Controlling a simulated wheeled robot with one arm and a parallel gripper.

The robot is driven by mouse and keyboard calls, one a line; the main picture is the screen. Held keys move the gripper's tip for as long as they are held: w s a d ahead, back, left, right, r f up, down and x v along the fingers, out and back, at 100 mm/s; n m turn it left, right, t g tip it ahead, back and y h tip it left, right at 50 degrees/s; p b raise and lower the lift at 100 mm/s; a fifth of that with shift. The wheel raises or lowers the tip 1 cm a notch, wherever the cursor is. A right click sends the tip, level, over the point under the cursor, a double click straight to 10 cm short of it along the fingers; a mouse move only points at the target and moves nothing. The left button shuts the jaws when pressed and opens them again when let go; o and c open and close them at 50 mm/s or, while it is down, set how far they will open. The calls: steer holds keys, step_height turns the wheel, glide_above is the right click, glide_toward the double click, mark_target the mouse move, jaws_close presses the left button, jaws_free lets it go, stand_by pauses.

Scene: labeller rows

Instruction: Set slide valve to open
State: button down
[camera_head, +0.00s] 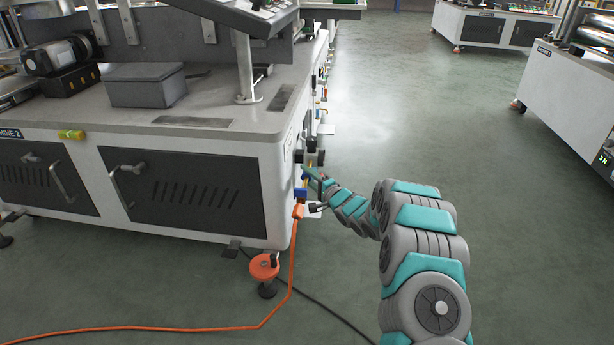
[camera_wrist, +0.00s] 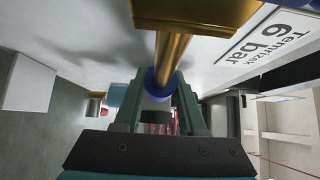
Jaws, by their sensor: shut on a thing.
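The slide valve shows in the wrist view as a blue ring-shaped sleeve (camera_wrist: 157,88) around a brass pipe (camera_wrist: 172,52). The pipe runs to a larger brass block (camera_wrist: 195,12) at the top of the view. My gripper (camera_wrist: 158,95) has one green finger on each side of the blue sleeve and is shut on it. In the head view my gripper (camera_head: 309,171) is small at the end of my arm, beside the side face of the machine. The sleeve's slide position cannot be told, and the fingers partly hide it.
The machine (camera_head: 268,190) has a grey top overhanging its doors. An orange hose (camera_head: 294,250) drops from the fittings to the floor. An orange-topped foot (camera_head: 264,267) stands at the corner. A label reading 6 bar (camera_wrist: 268,38) is beside the pipe. Floor to the right is clear.

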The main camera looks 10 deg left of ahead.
steer(key=shift+f, duration=0.1)
stand_by(0.7)
steer(key=shift+w+d+p, duration=0.1)
steer(key=shift+w+p, duration=0.4)
steer(key=shift+p, duration=0.05)
steer(key=shift+w+p, duration=0.7)
steer(key=shift+w, duration=0.2)
steer(key=shift+c, duration=2.4)
jaws_free()
